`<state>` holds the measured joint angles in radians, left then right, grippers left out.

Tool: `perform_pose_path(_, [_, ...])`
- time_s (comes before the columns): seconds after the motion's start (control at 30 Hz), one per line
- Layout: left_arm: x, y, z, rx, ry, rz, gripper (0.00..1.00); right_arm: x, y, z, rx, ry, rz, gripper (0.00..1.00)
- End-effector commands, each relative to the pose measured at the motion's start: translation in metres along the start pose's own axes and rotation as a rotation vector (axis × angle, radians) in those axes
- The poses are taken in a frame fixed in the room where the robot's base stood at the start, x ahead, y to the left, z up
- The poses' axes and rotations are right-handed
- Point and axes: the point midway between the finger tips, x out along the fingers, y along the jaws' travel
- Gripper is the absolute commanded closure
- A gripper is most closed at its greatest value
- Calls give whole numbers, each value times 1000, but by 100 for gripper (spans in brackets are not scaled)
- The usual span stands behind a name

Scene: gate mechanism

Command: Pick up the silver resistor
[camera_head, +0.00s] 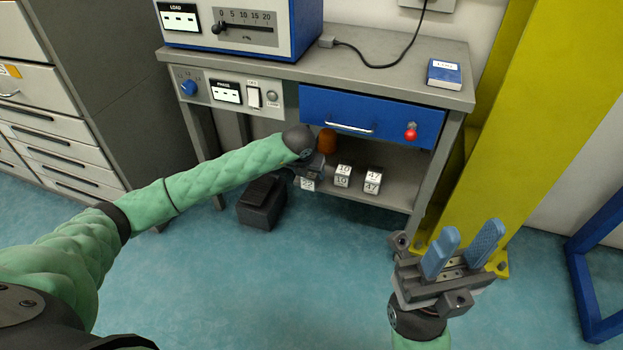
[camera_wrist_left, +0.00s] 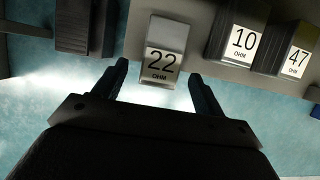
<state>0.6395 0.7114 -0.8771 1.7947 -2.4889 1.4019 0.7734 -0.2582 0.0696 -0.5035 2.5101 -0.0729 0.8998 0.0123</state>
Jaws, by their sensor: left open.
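A silver block labelled 22 OHM (camera_wrist_left: 163,52) stands at the front of the lower shelf. In the head view this 22 block (camera_head: 308,185) is partly hidden by my left gripper (camera_head: 311,169). In the left wrist view my left gripper (camera_wrist_left: 158,85) is open and empty, its fingers pointing at the block, with the label between the fingertips. I cannot tell whether they touch it. A 10 OHM block (camera_head: 342,176) and a 47 OHM block (camera_head: 373,181) stand to its right; their tops look darker in the wrist view. My right gripper (camera_head: 468,240) is open and empty.
The shelf (camera_head: 398,196) lies under a blue drawer (camera_head: 372,115) in a grey bench. An orange cylinder (camera_head: 327,141) stands behind the blocks. A black box (camera_head: 262,203) is on the floor to the left. A yellow post (camera_head: 520,110) rises at the right.

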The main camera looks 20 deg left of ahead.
Motion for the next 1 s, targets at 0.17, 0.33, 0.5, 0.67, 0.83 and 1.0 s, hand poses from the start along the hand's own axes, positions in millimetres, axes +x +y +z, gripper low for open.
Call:
perform_pose_path(0.17, [7,0,16,-1,0,0,29,-5,-1,0,-2,-5,-4,64])
perform_pose_path(0.33, [12,0,18,0,0,0,29,-7,-1,1,-4,-7,-6,64])
perform_pose_path(0.5, [30,-1,17,-1,1,-2,29,-14,-2,1,-8,-12,-12,64])
perform_pose_path(0.67, [52,0,17,-1,1,-1,29,-21,-4,3,-13,-23,-24,64])
perform_pose_path(0.83, [58,0,18,0,0,-1,29,-23,-4,5,-13,-33,-30,64])
perform_pose_path(1.0, [58,0,18,0,0,-1,35,-23,-4,4,-12,-32,-31,64])
